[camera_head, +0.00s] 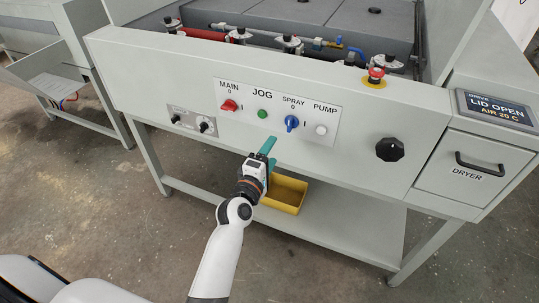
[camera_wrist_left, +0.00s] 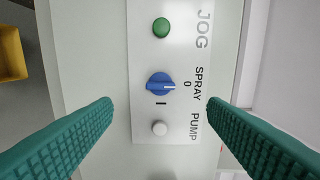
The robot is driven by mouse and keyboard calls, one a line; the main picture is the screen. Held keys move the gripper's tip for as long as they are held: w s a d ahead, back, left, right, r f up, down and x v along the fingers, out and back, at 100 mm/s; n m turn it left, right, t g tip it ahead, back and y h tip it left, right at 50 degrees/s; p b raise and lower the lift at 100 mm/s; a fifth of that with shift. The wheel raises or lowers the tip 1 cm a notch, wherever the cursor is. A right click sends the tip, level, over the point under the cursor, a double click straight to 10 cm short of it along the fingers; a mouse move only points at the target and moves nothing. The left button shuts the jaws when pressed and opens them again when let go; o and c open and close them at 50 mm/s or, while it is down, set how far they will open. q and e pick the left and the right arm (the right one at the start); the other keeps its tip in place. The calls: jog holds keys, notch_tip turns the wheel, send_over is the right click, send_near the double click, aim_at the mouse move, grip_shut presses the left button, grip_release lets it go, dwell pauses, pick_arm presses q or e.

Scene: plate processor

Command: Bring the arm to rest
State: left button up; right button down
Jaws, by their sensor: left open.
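My left gripper (camera_head: 269,151) is open and empty, with its teal fingers pointing at the machine's front panel. In the left wrist view its fingers (camera_wrist_left: 160,104) stand apart on either side of the panel, with nothing between them. The blue SPRAY knob (camera_head: 291,122) is ahead of the fingers and apart from them. In the left wrist view this knob (camera_wrist_left: 160,86) has its white mark pointing towards the 0. The green JOG button (camera_head: 263,113) and white PUMP button (camera_head: 321,129) flank it. My right gripper is not in view.
The panel also carries a red MAIN knob (camera_head: 229,105), a black knob (camera_head: 389,149) and a red emergency button (camera_head: 376,75). The display (camera_head: 494,108) reads LID OPEN, AIR 20 C. A yellow bin (camera_head: 285,193) sits on the lower shelf (camera_head: 340,229). Open floor lies at left.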

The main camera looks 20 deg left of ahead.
pick_arm(q)
jog(key=s+d+f+m+g, duration=0.1)
jog(key=s+f+m+g, duration=0.3)
jog(key=f, duration=0.8)
jog(key=s+d+f+m+g+h, duration=0.1)
jog(key=s+d+f+m+g, duration=0.15)
jog(key=s+f, duration=0.65)
jog(key=s+d+f+m+g, duration=0.1)
jog(key=s+f+m+g, duration=0.25)
jog(key=f, duration=1.05)
jog(key=s+a+f+m+g, duration=0.2)
jog(key=s+f, duration=0.3)
jog(key=s, duration=0.5)
jog(key=s+a+f+m+g+y, duration=0.1)
jog(key=s+a+f+m+g, duration=0.1)
jog(key=s+f, duration=0.4)
jog(key=s+a+f+m+g, duration=0.3)
jog(key=s+f+m, duration=0.3)
jog(key=s, duration=1)
jog(key=shift+s+a+f+y, duration=0.15)
jog(key=shift+s+y, duration=0.1)
jog(key=shift+y, duration=0.05)
